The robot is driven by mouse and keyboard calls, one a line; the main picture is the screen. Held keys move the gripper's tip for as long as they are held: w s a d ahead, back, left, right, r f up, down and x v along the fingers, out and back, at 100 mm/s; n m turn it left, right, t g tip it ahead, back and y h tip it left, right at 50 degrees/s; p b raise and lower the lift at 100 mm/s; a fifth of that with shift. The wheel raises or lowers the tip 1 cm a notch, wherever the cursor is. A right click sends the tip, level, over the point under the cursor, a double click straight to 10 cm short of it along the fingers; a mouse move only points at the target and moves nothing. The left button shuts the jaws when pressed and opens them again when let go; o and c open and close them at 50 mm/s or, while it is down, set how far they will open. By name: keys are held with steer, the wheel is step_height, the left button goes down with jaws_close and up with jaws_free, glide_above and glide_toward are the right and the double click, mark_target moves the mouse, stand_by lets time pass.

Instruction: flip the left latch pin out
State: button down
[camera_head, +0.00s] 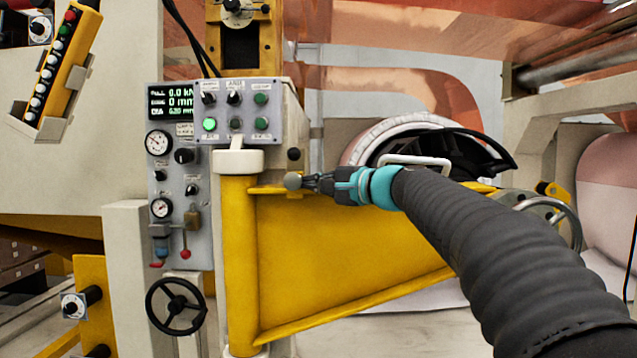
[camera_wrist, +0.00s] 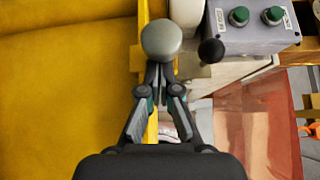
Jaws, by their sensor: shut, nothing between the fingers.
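A grey round knob (camera_head: 292,181) sits at the left end of the yellow swing arm (camera_head: 340,250), beside the yellow post; it looks like the head of the left latch pin. It also shows in the wrist view (camera_wrist: 161,38), just ahead of the fingertips. My gripper (camera_head: 312,182) reaches in from the right with its fingers shut and empty, their tips at or very near the knob. I cannot tell whether they touch it. The pin's shaft is hidden. In the wrist view the gripper (camera_wrist: 160,70) points straight at the knob.
A black ball knob (camera_head: 294,154) stands just above the grey knob. A grey button box (camera_head: 235,110) is above the post, with a gauge panel (camera_head: 175,215) to its left. A white handle (camera_head: 415,160) and copper foil (camera_head: 400,60) lie behind my arm.

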steer(key=s+b, duration=0.1)
steer(key=s, duration=0.2)
steer(key=shift+b, duration=0.4)
steer(key=b+v, duration=0.2)
steer(key=v, duration=0.8)
steer(key=shift+w, duration=0.15)
